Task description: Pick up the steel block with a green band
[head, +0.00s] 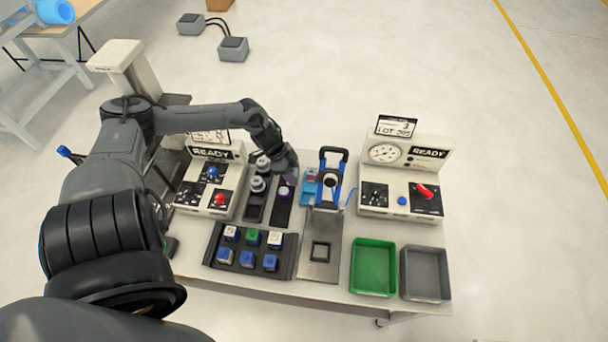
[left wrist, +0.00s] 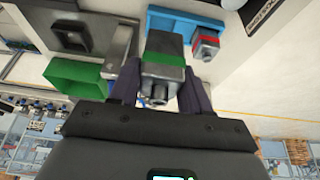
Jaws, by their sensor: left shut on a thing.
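The steel block with a green band (left wrist: 163,72) sits between the two dark fingers of my left gripper (left wrist: 160,88) in the left wrist view. The fingers touch it on both sides, and the gripper is shut on it. In the head view my left gripper (head: 291,178) is over the middle back of the table, and the block it holds cannot be made out there. A steel block with a red band (left wrist: 206,46) lies by a blue holder (left wrist: 185,20), apart from my gripper. My right gripper is not in view.
A dark rack (head: 232,271) holds several blocks at the front. A press with a blue-black handle (head: 333,160) stands right of my gripper. A green bin (head: 373,291) and a grey bin (head: 425,294) stand front right. Control boxes flank the middle, including the right one (head: 400,210).

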